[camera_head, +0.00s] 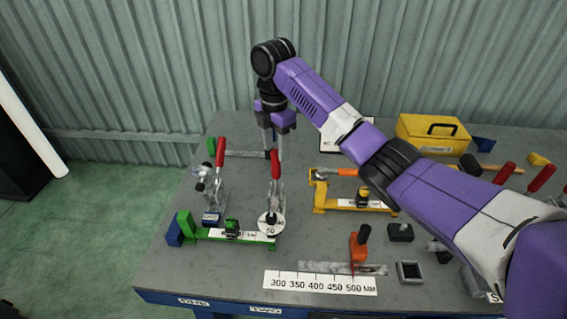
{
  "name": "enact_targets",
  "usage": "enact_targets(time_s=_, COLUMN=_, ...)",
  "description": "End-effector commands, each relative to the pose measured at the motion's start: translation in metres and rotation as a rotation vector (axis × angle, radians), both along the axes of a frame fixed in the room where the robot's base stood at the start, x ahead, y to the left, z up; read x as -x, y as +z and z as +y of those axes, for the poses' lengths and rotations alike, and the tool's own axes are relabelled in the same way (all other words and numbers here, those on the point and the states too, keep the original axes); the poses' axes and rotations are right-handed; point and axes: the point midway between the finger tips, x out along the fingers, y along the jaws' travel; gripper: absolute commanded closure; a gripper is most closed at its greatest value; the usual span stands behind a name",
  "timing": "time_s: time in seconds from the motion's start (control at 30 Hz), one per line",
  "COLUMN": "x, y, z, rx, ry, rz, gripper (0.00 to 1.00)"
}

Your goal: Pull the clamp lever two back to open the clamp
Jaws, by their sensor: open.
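Two toggle clamps with upright red levers stand on the left part of the grey table. One red lever (220,152) is at the left; the other red lever (275,163) is to its right, above a metal clamp body and a round white disc marked 50 (271,223). I cannot tell from a label which is lever two. My gripper (272,146) points down and is open, with its fingers at the top of the right-hand lever. I cannot tell whether they touch it or are just behind it.
A green fixture (187,226) lies in front of the clamps. A yellow fixture (320,195) and yellow toolbox (433,132) are to the right. An orange block (357,248) and a ruler strip (320,283) lie near the front. More red handles (503,173) stand far right.

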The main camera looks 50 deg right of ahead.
Motion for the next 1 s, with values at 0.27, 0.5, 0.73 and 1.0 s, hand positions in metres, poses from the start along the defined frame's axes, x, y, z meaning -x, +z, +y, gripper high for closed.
enact_targets(time_s=0.27, x=0.001, y=-0.032, z=0.001, rx=-0.003, ry=-0.001, rz=0.003, gripper=0.52)
enact_targets(time_s=0.5, x=0.001, y=-0.064, z=0.001, rx=-0.001, ry=0.0, rz=0.003, gripper=0.52)
enact_targets(time_s=0.73, x=0.0, y=-0.077, z=0.0, rx=0.0, ry=0.0, rz=0.0, gripper=0.52)
enact_targets(time_s=1.0, x=0.0, y=-0.078, z=0.0, rx=0.0, ry=0.0, rz=-0.001, gripper=0.62)
